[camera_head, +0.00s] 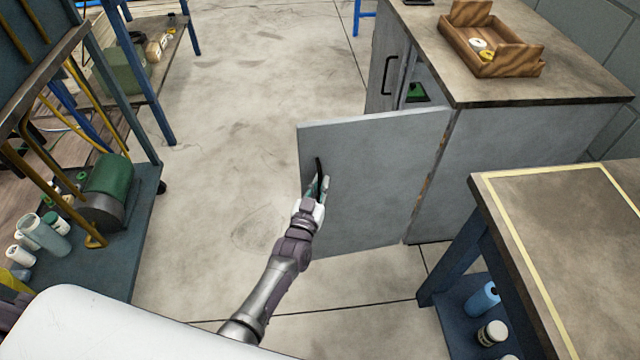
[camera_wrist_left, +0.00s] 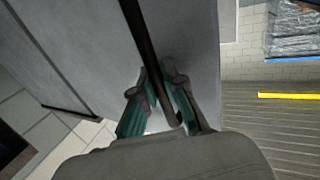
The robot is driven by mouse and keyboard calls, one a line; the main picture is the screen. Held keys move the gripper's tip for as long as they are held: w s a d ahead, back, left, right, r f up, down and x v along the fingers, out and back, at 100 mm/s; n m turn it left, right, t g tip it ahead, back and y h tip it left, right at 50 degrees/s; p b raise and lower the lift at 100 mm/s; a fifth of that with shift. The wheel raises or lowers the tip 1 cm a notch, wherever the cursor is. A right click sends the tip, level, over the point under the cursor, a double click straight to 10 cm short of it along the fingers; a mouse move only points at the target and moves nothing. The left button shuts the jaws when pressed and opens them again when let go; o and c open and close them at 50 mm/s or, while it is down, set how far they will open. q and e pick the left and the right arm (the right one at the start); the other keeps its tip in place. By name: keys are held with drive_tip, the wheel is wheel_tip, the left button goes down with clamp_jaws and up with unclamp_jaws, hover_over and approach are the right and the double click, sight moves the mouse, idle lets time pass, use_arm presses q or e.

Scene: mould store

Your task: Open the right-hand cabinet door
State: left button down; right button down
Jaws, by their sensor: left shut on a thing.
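The right-hand cabinet door (camera_head: 370,180) is a grey panel that stands swung wide open from the grey cabinet (camera_head: 520,160). Its hinged edge is at the cabinet's near corner. My left gripper (camera_head: 319,184) is at the door's black bar handle (camera_head: 319,165), near the free edge. In the left wrist view, the fingers of my left gripper (camera_wrist_left: 160,95) are closed around the dark handle (camera_wrist_left: 138,35), in front of the grey door face (camera_wrist_left: 80,50). The other cabinet door (camera_head: 387,75), with its own black handle, is shut. My right gripper is not in view.
A wooden tray (camera_head: 490,45) sits on the cabinet top. A table with a yellow border line (camera_head: 510,220) stands at the right, close to the door. A blue-framed shelf rack (camera_head: 130,215) with bottles stands at the left. The concrete floor (camera_head: 240,110) between is clear.

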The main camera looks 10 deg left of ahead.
use_arm(q)
drive_tip(key=shift+a, duration=0.15)
drive_tip(key=c, duration=1.2)
unclamp_jaws()
drive_tip(key=s, duration=1.2)
drive_tip(key=shift+a, duration=0.3)
